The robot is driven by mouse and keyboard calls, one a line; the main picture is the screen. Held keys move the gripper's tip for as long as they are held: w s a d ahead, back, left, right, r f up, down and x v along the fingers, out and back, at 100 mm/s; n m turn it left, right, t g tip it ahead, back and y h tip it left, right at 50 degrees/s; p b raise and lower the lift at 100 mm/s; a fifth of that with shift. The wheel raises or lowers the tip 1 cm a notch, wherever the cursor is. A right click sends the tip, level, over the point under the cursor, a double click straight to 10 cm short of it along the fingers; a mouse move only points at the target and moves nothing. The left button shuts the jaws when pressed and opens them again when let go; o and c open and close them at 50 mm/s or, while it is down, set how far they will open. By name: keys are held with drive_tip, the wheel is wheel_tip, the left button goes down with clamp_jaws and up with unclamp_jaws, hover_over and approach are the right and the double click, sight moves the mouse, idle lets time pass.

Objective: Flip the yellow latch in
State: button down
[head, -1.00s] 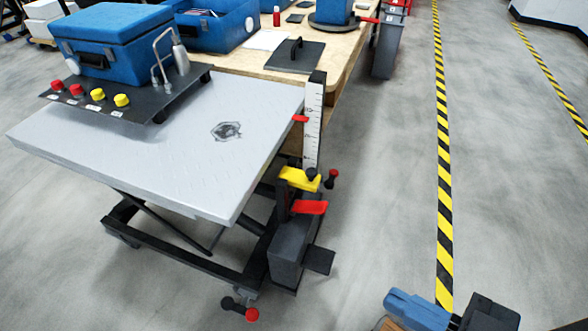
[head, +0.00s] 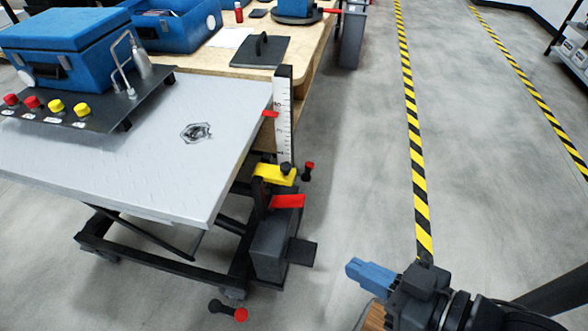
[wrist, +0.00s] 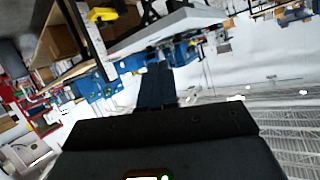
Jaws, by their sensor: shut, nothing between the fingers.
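The yellow latch (head: 273,175) is at the near right corner of the grey lift table (head: 170,190), on the dark post below the ruler. My gripper (head: 358,272), with blue fingers, is shut and empty. In the head view it is right of and nearer than the latch, clearly apart from it. In the wrist view, the shut fingers (wrist: 157,88) point up the picture, and a yellow part (wrist: 102,14), probably the latch, shows at upper left.
A red lever (head: 287,201) sticks out just below the latch. A white ruler (head: 283,120) with a red pointer stands above it. A dark pedal (head: 301,252) and a red-tipped bar (head: 228,311) are low down. Open floor lies between my gripper and the lift table.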

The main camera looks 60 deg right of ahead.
drive_tip(key=w+d+f+m+g+h, duration=0.1)
drive_tip(key=w+d+f+m+g, duration=0.1)
drive_tip(key=w+d+f+m, duration=0.45)
drive_tip(key=w+d+f+m+g, duration=0.1)
drive_tip(key=w+d+m, duration=0.3)
drive_tip(key=d, duration=0.4)
drive_tip(key=w+d+m+g+y, duration=0.1)
drive_tip(key=w+d+m, duration=0.4)
drive_tip(key=d, duration=0.2)
drive_tip(key=shift+w+d+f+g+y, duration=0.25)
drive_tip(key=shift+d+f+g+y, duration=0.05)
drive_tip(key=shift+d+f+g, duration=0.1)
drive_tip(key=shift+m, duration=0.25)
drive_tip(key=w+r+x, duration=0.1)
drive_tip(key=x, duration=1.2)
drive_tip(key=shift+w+r, duration=0.35)
drive_tip(key=shift+w, duration=0.05)
drive_tip(key=shift+d, duration=0.1)
